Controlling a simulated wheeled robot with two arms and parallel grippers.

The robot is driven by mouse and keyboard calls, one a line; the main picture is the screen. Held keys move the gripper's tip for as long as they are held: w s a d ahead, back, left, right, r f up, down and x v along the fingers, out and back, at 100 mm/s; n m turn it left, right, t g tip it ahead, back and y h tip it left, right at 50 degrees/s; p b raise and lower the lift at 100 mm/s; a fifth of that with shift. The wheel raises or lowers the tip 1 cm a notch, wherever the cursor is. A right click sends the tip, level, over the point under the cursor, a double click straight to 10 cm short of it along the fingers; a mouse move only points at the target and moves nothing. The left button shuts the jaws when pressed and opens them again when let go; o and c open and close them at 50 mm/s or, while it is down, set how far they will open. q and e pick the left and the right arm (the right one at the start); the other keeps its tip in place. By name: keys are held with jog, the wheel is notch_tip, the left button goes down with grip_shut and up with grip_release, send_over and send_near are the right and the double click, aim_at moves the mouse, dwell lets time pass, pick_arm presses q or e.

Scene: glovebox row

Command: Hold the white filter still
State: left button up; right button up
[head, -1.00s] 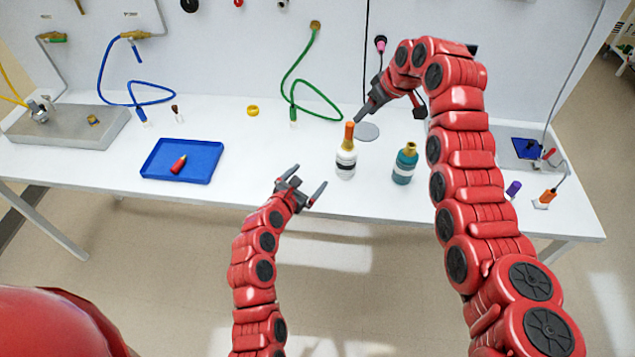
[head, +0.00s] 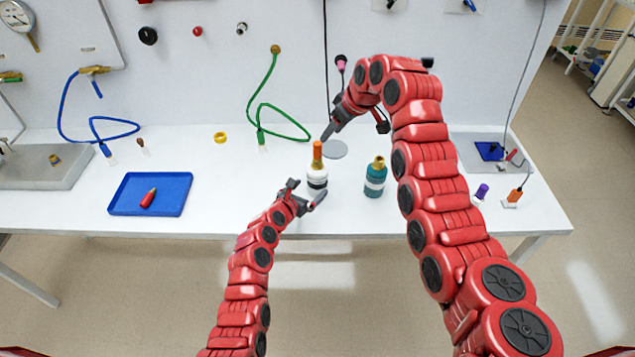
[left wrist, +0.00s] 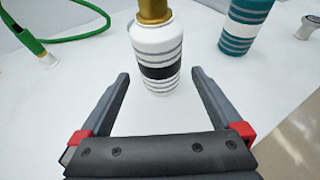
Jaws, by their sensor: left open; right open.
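The white filter (head: 317,181) stands upright on the bench, with grey and black bands, a brass neck and an orange piece on top. It also shows in the left wrist view (left wrist: 157,50), where the orange piece is out of frame. My left gripper (head: 307,197) is open at the filter's near side. In the left wrist view my left gripper's fingertips (left wrist: 161,74) lie to either side of the filter's lower body, with gaps on both sides. My right gripper (head: 328,134) is above and behind the filter, near its orange top; its finger gap is hard to see.
A teal banded bottle (head: 375,179) stands right of the filter. A green hose (head: 262,96) hangs at the back wall. A blue tray (head: 120,199) with a red item is at the left. The bench between tray and filter is clear.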

aim_at(313, 186)
pick_arm(q)
jog(key=x, duration=0.4)
jog(key=shift+x, duration=0.95)
jog(key=shift+w+d+f, duration=0.15)
jog(key=shift+w+f, duration=0.05)
jog(key=shift+w, duration=0.1)
jog(key=shift+c, duration=0.3)
jog(key=c, duration=1.4)
jog(key=shift+c, duration=0.2)
